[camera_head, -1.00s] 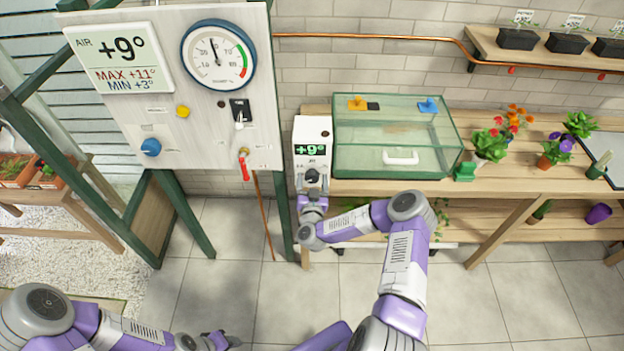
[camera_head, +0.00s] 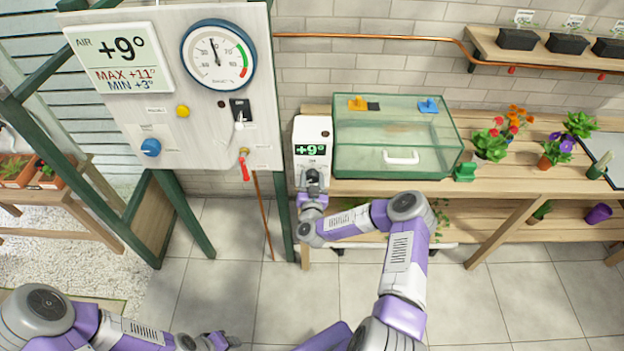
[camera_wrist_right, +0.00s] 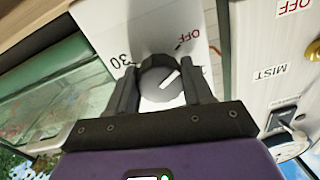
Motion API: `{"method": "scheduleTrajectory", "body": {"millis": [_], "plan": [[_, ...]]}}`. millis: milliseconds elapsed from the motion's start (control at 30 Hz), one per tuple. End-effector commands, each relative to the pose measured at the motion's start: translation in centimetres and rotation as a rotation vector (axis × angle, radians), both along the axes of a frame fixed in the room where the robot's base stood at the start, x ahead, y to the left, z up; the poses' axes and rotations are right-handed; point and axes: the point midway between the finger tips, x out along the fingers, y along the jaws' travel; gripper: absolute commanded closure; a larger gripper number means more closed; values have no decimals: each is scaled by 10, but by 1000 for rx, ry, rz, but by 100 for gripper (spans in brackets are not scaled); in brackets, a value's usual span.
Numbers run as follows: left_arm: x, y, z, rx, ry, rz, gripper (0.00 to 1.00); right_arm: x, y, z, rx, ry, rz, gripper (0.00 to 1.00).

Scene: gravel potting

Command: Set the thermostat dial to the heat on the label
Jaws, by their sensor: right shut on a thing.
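The thermostat (camera_head: 312,132) is a white box on the left end of the wooden bench, with a green display reading +9°. Its black dial (camera_wrist_right: 160,77) shows in the right wrist view, with a white pointer line slanting toward upper right. Around it are the marks OFF and 30; another mark by the right finger is partly hidden. My right gripper (camera_wrist_right: 163,88) is shut on the dial, one finger on each side; in the head view it reaches the box's lower front (camera_head: 313,187). My left gripper (camera_head: 226,341) is low at the bottom edge, away from everything; its jaws are unclear. I cannot make out a heat label.
A glass propagator (camera_head: 395,160) with a white handle stands right of the thermostat. A white control panel (camera_head: 205,120) with a gauge, knobs and a red-handled valve stands left. Potted flowers (camera_head: 490,143) are further right on the bench. Tiled floor is clear in front.

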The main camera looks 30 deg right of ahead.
Motion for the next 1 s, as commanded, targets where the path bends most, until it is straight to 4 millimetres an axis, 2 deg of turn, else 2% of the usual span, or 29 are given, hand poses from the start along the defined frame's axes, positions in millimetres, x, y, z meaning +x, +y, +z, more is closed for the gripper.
{"method": "scheduleTrajectory", "body": {"millis": [367, 1000], "plan": [[0, 0, -10, 0, 0, 0, 57, 0, 0, -1, 164, -102, 1, 80], [0, 0, -40, 0, 0, 0, 57, 0, 1, -2, 679, -418, 0, 80]]}}
